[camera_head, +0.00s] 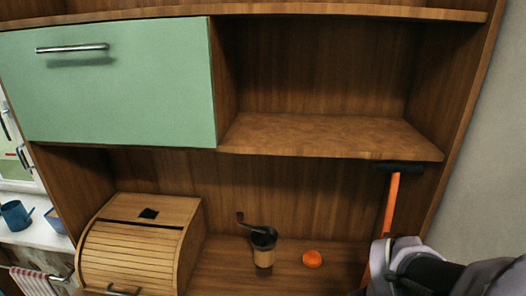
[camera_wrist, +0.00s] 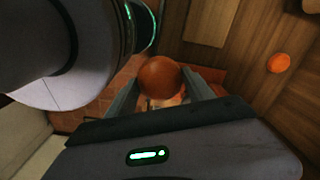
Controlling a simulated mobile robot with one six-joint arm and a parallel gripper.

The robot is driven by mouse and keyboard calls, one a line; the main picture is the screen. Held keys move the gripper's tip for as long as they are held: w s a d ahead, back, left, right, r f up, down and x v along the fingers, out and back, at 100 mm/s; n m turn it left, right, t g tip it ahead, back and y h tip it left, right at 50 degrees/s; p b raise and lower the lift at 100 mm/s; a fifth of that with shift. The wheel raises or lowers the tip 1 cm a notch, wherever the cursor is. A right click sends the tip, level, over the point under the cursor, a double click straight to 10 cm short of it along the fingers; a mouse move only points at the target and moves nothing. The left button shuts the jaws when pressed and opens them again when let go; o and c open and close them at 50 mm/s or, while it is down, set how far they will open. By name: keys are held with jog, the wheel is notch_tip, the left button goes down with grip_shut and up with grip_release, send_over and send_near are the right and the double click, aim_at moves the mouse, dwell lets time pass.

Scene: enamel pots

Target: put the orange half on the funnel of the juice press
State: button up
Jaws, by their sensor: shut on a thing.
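In the wrist view my gripper (camera_wrist: 162,88) is shut on a rounded, brownish-orange orange half (camera_wrist: 160,74), held between its two grey fingers. Its cut face is not visible. The juice press (camera_head: 391,205) stands at the right of the lower shelf in the head view, showing an orange post with a black bar on top. My arm covers its lower part, and I cannot make out its funnel. My gripper and the held half are hidden in the head view. Orange-red surfaces, perhaps the press, show behind the fingers in the wrist view.
Another orange piece (camera_head: 312,259) lies on the shelf left of the press; it also shows in the wrist view (camera_wrist: 278,63). A hand-crank grinder (camera_head: 264,250) stands beside it. A wooden roll-top bread box (camera_head: 140,245) is at left. The upper shelf (camera_head: 320,135) overhangs.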

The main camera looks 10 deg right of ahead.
jog(key=w+d, duration=0.2)
jog(key=d, duration=0.1)
jog(key=w+d+f+b, duration=0.1)
jog(key=w+d, duration=0.2)
jog(key=d, duration=0.1)
jog(key=w+d, duration=0.3)
jog(key=shift+w+d+f+b, duration=0.15)
jog(key=shift+d+f+b, duration=0.15)
jog(key=shift+d+f, duration=0.1)
jog(key=shift+w+d+f+b, duration=0.15)
jog(key=shift+f+b, duration=0.3)
jog(key=shift+f, duration=0.4)
jog(key=shift+d+f+b, duration=0.1)
jog(key=shift+f+b, duration=0.3)
jog(key=shift+f, duration=0.45)
jog(key=shift+f, duration=0.1)
jog(key=shift+f, duration=0.15)
jog(key=o, duration=1.4)
